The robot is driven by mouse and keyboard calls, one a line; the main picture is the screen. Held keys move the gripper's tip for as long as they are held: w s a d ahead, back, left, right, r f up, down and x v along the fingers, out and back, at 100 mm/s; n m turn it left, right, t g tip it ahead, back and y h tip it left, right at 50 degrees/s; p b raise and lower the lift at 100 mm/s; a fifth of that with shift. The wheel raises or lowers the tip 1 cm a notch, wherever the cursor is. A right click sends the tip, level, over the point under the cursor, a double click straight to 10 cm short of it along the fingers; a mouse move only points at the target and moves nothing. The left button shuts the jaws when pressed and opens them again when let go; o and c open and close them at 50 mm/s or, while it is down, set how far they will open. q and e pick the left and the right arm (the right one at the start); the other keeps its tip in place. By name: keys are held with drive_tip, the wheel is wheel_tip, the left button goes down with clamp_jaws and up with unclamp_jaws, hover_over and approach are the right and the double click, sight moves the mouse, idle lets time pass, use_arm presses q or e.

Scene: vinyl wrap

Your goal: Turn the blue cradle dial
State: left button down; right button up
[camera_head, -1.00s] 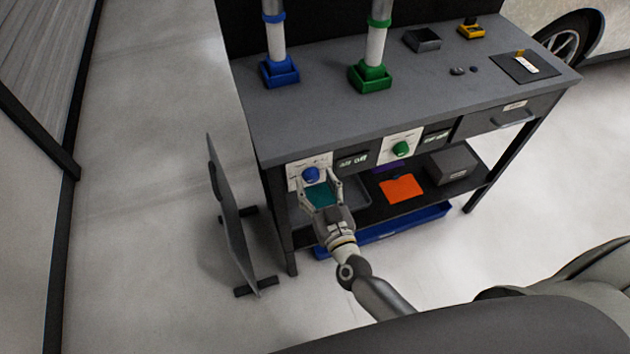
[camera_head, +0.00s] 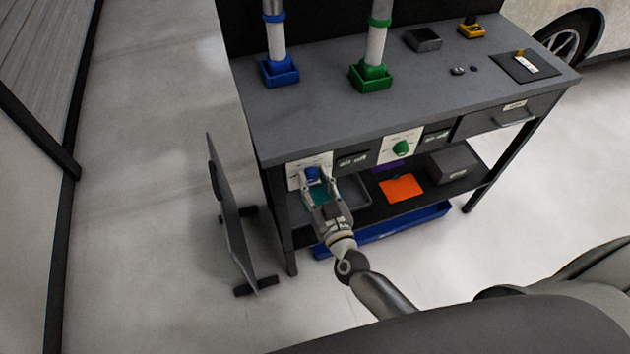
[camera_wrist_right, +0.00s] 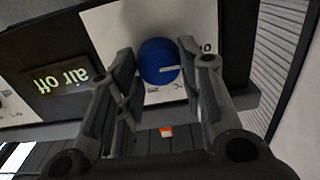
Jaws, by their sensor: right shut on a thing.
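The blue dial (camera_head: 312,173) sits on a white panel (camera_head: 294,180) on the front of the workbench, below the blue cradle (camera_head: 280,73). My right gripper (camera_head: 319,176) is at the dial, its fingers shut on it. In the right wrist view the blue dial (camera_wrist_right: 156,60) lies between the fingertips, and its white mark points to the right. A dark display (camera_wrist_right: 60,83) beside it reads "air off", upside down in that view. My left gripper is not in view.
A green dial (camera_head: 402,148) is on a second white panel to the right. The lower shelf holds an orange sheet (camera_head: 402,188) and a grey box (camera_head: 453,163). A dark upright board (camera_head: 232,225) stands left of the bench.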

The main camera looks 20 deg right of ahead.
drive_tip(key=shift+m, duration=0.3)
drive_tip(key=m, duration=0.4)
drive_tip(key=shift+m, duration=0.3)
drive_tip(key=m, duration=0.2)
drive_tip(key=shift+d+f+m, duration=0.1)
drive_tip(key=shift+m, duration=0.3)
drive_tip(key=m+b, duration=0.1)
drive_tip(key=m, duration=0.2)
drive_tip(key=shift+m, duration=0.4)
drive_tip(key=m, duration=0.2)
drive_tip(key=m+b, duration=0.1)
drive_tip(key=m, duration=0.2)
drive_tip(key=shift+d+f, duration=0.1)
drive_tip(key=shift+f, duration=0.1)
drive_tip(key=m+b, duration=0.2)
drive_tip(key=m, duration=0.4)
drive_tip(key=shift+m, duration=0.4)
drive_tip(key=o, duration=1)
